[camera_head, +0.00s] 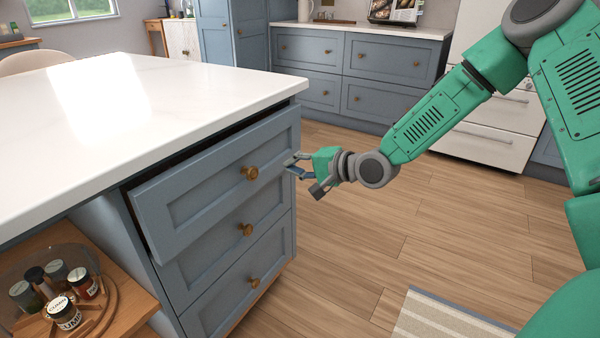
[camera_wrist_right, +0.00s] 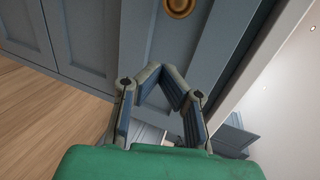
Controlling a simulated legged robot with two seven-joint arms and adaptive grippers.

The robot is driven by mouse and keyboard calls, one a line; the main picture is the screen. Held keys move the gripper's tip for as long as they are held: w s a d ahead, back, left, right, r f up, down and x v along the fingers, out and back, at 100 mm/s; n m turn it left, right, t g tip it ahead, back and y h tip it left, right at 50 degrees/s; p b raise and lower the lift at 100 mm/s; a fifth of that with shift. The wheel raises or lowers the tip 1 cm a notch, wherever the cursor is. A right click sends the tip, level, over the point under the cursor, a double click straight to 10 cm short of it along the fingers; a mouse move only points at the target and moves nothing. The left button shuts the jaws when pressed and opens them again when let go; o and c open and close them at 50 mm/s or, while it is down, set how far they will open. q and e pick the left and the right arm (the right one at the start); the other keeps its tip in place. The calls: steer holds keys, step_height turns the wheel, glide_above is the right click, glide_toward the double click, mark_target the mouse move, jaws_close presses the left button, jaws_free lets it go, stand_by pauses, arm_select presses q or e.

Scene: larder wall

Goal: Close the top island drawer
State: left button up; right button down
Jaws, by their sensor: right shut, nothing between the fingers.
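The top island drawer (camera_head: 215,180) is blue-grey with a round brass knob (camera_head: 249,173). It stands partly out from the island, with a dark gap above it under the white worktop. My right gripper (camera_head: 291,163) is at the right end of the drawer front, to the right of the knob. In the right wrist view, the fingers (camera_wrist_right: 163,72) are shut and empty, with their tips close in front of the drawer front (camera_wrist_right: 212,45). The knob (camera_wrist_right: 179,6) is at the top edge there. I cannot tell whether the tips touch the drawer. My left gripper is out of view.
Two lower drawers (camera_head: 240,285) of the island look shut. The white worktop (camera_head: 150,110) overhangs the drawer. Spice jars (camera_head: 66,312) stand on a wooden tray at lower left. A striped rug (camera_head: 440,318) lies on the wooden floor (camera_head: 345,240), which is clear before the drawers.

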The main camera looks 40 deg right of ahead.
mark_target(259, 155)
steer(key=b+x, duration=0.1)
steer(key=x, duration=0.3)
steer(key=r+b+x, duration=0.1)
steer(key=x, duration=0.2)
steer(key=shift+w+b, duration=0.2)
steer(key=shift+b, duration=0.1)
steer(key=shift+w+a, duration=0.25)
steer(key=shift+w, duration=0.1)
steer(key=shift+w+d, duration=0.1)
steer(key=w, duration=0.1)
steer(key=w+a, duration=0.1)
steer(key=w, duration=0.2)
steer(key=shift+w+a, duration=0.1)
steer(key=shift+a, duration=0.3)
